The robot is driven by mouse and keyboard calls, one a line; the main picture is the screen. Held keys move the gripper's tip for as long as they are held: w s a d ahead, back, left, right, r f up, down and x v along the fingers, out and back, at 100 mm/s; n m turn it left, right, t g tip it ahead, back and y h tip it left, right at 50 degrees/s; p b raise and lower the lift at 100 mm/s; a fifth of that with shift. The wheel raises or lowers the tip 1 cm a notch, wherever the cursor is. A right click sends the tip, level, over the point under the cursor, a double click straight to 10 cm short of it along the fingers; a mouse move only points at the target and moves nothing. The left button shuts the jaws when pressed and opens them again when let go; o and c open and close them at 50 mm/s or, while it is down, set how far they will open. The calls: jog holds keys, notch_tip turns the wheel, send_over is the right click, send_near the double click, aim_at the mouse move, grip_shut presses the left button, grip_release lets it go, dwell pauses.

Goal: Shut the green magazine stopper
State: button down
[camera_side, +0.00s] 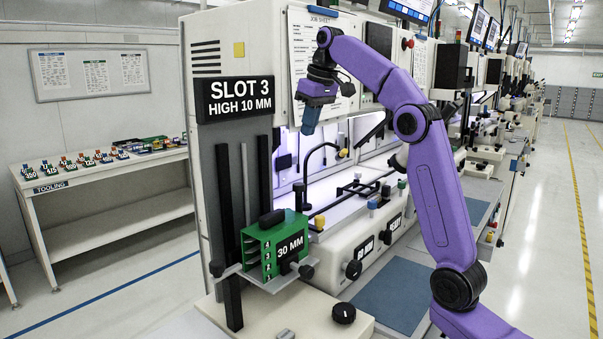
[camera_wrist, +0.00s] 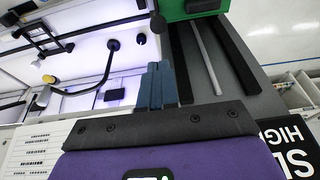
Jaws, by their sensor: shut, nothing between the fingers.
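The green magazine (camera_side: 259,262), marked "30 MM" with numbered slots on its left face, sits on a grey carrier in front of the dark grey column. A black bar (camera_side: 272,218) lies on its top and a black knob sits low at its front. Which part is the stopper, and whether it is open, I cannot tell. My gripper (camera_side: 309,130) is above the magazine and slightly right, apart from it, with blue fingers shut and empty, pointing down. In the wrist view the shut fingers (camera_wrist: 157,68) are below the green magazine (camera_wrist: 176,10), which the top edge cuts off.
A sign (camera_side: 236,98) reads "SLOT 3 HIGH 10 MM". A curved black arm (camera_side: 322,147) with an orange tip stands right of the magazine. A tooling bench (camera_side: 110,178) with coloured blocks is at left. A black dial (camera_side: 344,313) sits at the machine's front.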

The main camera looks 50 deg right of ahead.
send_over(301, 184)
jog(key=f, duration=1.1)
jog(key=shift+s+a, duration=0.1)
jog(key=shift+s, duration=0.1)
jog(key=shift+f, duration=0.8)
jog(key=shift+f, duration=1.8)
jog(key=shift+r, duration=0.2)
